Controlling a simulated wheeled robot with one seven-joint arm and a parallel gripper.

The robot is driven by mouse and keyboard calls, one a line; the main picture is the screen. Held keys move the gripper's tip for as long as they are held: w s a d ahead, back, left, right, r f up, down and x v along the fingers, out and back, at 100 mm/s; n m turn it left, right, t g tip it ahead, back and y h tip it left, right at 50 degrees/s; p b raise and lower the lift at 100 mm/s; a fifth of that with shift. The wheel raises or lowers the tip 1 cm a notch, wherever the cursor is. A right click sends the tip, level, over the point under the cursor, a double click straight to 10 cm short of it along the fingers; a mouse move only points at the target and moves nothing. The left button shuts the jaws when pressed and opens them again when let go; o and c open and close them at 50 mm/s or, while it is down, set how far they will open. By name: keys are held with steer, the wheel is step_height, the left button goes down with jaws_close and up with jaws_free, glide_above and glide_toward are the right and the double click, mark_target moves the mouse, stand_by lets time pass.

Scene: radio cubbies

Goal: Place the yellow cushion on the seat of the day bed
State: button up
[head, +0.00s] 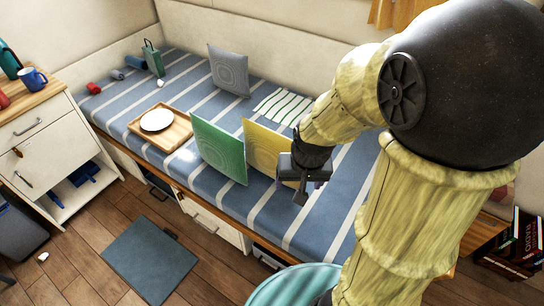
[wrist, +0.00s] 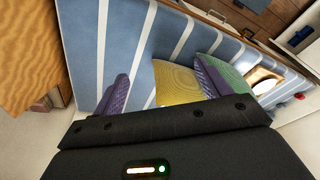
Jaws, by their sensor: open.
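The yellow cushion (head: 262,143) stands on edge, tilted, on the blue and white striped seat of the day bed (head: 325,205), close to the right of a green cushion (head: 219,150). My gripper (head: 305,192) is at the yellow cushion's right side in the head view and covers its lower right part. In the wrist view the purple-padded fingers of my gripper (wrist: 162,75) are spread apart, and the yellow cushion (wrist: 177,84) shows between them, nearer the right finger. I cannot tell whether a finger touches it. The green cushion (wrist: 229,77) shows behind the right finger.
A wooden tray (head: 178,132) with a white plate lies left of the green cushion. A grey cushion (head: 229,72) leans at the back wall near a striped cloth (head: 283,106). A white cabinet (head: 40,135) stands at left. The right part of the seat looks clear.

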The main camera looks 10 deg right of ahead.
steer(key=w+d+r+m+y+p, duration=0.1)
steer(key=w+m+p, duration=0.2)
steer(key=w+m, duration=0.45)
steer(key=w+r+m+p, duration=0.2)
steer(key=w+m, duration=0.4)
steer(key=w, duration=0.2)
steer(key=m+y+p, duration=0.2)
steer(key=m+p, duration=0.2)
steer(key=m, duration=0.8)
glide_above(270, 135)
steer(key=s+d, duration=0.3)
steer(key=d, duration=0.2)
steer(key=f, duration=0.2)
steer(key=shift+s+a+n+t, duration=0.1)
steer(key=shift+a+n+t, duration=0.15)
steer(key=shift+t, duration=0.15)
steer(key=x, duration=1.2)
steer(key=shift+d+f, duration=0.1)
steer(key=shift+f, duration=0.05)
steer(key=shift+x, duration=2.55)
steer(key=shift+s+d+f, duration=0.1)
steer(key=shift+f, duration=0.25)
steer(key=shift+c, duration=0.2)
